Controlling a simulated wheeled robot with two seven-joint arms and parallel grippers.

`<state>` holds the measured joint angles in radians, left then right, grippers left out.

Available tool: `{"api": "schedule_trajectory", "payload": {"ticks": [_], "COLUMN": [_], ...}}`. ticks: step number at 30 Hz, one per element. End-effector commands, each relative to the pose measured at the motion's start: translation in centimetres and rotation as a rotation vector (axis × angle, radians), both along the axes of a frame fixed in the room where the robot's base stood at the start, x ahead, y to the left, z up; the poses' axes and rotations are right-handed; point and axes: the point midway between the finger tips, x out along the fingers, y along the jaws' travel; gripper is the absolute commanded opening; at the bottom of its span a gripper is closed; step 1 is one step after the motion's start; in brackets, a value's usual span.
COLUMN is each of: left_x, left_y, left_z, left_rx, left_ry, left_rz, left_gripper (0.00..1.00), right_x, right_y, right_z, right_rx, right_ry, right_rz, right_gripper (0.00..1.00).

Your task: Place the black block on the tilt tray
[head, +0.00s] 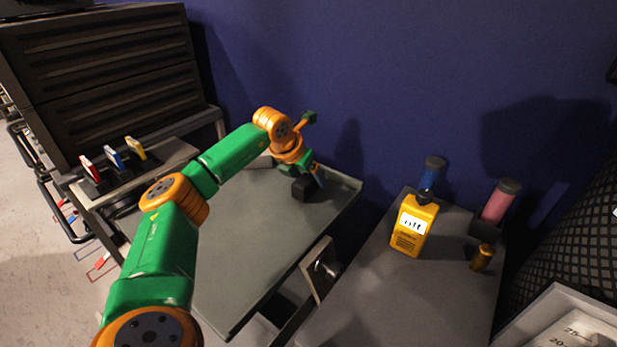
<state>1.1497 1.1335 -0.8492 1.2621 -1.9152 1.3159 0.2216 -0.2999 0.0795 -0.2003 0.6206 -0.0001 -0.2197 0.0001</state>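The grey-green tilt tray (245,245) with a raised rim is in the middle of the head view. The small black block (303,190) is at the tray's far right part, right at my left gripper (308,178). The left arm comes in from the left and reaches over the tray, with the gripper pointing down at the block. The fingers are small and partly hidden, so I cannot tell whether they grip the block or whether it rests on the tray. My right gripper is out of view.
A rack of coloured tags (113,165) and a black cabinet (110,70) stand left. The blue wall is behind.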

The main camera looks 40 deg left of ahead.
Motion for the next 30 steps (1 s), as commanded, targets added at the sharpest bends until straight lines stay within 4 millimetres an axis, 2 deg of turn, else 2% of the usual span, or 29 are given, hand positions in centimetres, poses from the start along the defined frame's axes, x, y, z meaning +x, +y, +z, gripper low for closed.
{"api": "schedule_trajectory", "payload": {"ticks": [5,7,15,19,23,30], "left_x": [-0.1,-0.5,-4.1,-5.3,-5.9,-5.9], "left_y": [0.0,0.0,-0.4,-0.5,-0.6,-0.6], "left_z": [0.2,1.0,7.5,9.7,10.5,10.5], "left_rx": [0.0,0.0,0.002,0.001,0.001,0.0], "left_ry": [-0.001,-0.002,-0.005,-0.004,0.0,0.001], "left_rz": [0.0,-0.001,0.001,0.0,0.0,0.0], "left_gripper": [0.81,0.81,0.81,0.81,0.81,0.81], "right_x": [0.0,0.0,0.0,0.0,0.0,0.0], "right_y": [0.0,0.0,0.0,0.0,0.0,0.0], "right_z": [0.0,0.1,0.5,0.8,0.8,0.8], "right_rx": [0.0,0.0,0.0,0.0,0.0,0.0], "right_ry": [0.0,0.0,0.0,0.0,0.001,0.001], "right_rz": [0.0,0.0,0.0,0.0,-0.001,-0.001], "right_gripper": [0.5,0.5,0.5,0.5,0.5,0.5]}}
